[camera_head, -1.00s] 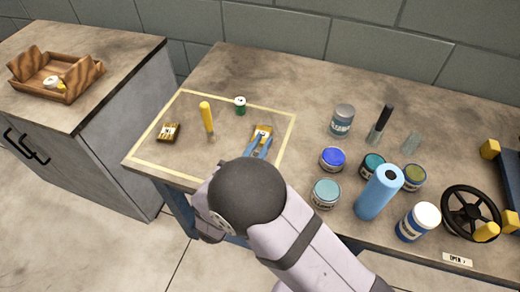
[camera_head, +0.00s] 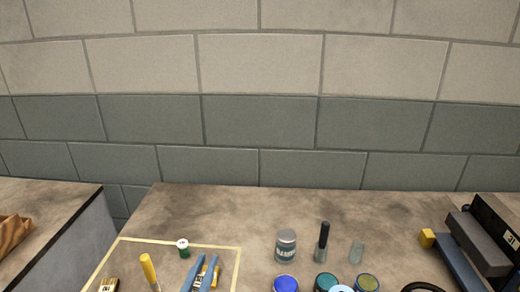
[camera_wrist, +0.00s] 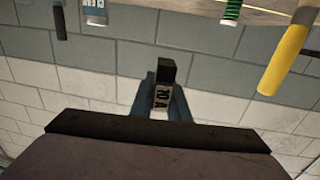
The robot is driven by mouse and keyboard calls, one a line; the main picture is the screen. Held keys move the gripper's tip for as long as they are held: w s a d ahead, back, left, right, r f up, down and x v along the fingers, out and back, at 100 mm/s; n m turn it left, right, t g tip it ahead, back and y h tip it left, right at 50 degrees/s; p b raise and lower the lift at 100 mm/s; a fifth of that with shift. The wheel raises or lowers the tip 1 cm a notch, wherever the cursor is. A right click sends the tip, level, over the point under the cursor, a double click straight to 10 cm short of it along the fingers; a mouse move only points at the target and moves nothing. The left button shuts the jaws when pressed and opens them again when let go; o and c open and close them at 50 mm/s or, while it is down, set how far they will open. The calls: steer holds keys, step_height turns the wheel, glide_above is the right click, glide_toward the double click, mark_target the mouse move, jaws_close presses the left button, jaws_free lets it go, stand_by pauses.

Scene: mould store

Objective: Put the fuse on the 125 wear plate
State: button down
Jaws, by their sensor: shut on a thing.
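My gripper (camera_head: 200,283) is shut on the fuse (camera_wrist: 162,98), a small dark piece with a pale label reading "10 A", held between blue fingers in the wrist view. In the head view something yellow (camera_head: 208,274) shows by the fingers; I cannot tell whether it is part of the fuse. The gripper is at the right side of the taped rectangle. I can make out no plate marked 125. The lower part of the bench is cut off in the head view.
A green-and-white spool-like item (camera_head: 183,248), a yellow-handled tool (camera_head: 149,268) and a small brown item (camera_head: 109,285) are left of my gripper. A grey tin (camera_head: 286,246), a black-topped stick (camera_head: 323,242) and several jars stand right. A dark device (camera_head: 482,245) is far right.

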step_height(320, 180, up, 17)
steer(key=p, duration=1.6)
steer(key=shift+f, duration=0.15)
step_height(320, 180, down, 18)
steer(key=b, duration=1.8)
steer(key=shift+f, duration=0.15)
steer(key=shift+f+b, duration=0.4)
steer(key=shift+f, duration=4.3)
steer(key=shift+f, duration=0.1)
steer(key=shift+f, duration=0.15)
steer(key=c, duration=1.7)
jaws_free()
